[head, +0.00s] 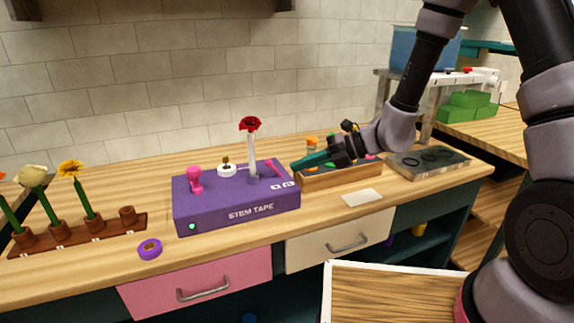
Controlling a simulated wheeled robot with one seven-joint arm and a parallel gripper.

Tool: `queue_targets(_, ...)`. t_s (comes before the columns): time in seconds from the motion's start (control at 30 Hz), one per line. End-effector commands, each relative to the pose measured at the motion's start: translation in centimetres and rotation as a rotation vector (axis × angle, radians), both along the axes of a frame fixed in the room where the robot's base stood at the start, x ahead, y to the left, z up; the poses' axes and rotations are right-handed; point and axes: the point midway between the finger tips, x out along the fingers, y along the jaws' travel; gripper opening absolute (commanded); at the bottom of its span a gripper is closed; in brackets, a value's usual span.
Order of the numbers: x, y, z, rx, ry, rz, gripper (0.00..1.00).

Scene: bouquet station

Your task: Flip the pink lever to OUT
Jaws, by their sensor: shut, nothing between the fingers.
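The purple STEM TAPE box (236,204) stands on the wooden counter. A slim pink lever (273,167) sits at the right of its top, tilted, with its upper end toward the left. Two small white labels (283,186) are on the box below it, too small to read. My gripper (296,165) is shut and empty, its teal fingers pointing left. The fingertips show just right of the lever, with a small gap in the picture; I cannot tell the depth between them.
A red flower (250,125) stands in a white tube on the box, left of the lever. A thicker pink handle (195,180) and a white roll (227,170) are also on top. A wooden tray (340,177) lies below my gripper. A purple ring (150,249) lies front left.

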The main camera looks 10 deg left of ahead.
Motion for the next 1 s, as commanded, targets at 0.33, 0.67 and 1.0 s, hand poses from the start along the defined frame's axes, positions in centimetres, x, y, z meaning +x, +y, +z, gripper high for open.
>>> queue_targets(0.33, 0.1, 0.2, -0.3, 0.002, 0.023, -0.015, 0.0)
queue_targets(0.67, -0.2, 2.7, -1.6, 0.002, 0.024, -0.012, 0.0)
queue_targets(1.0, -0.5, 9.3, -4.6, 0.002, 0.022, -0.01, 0.0)
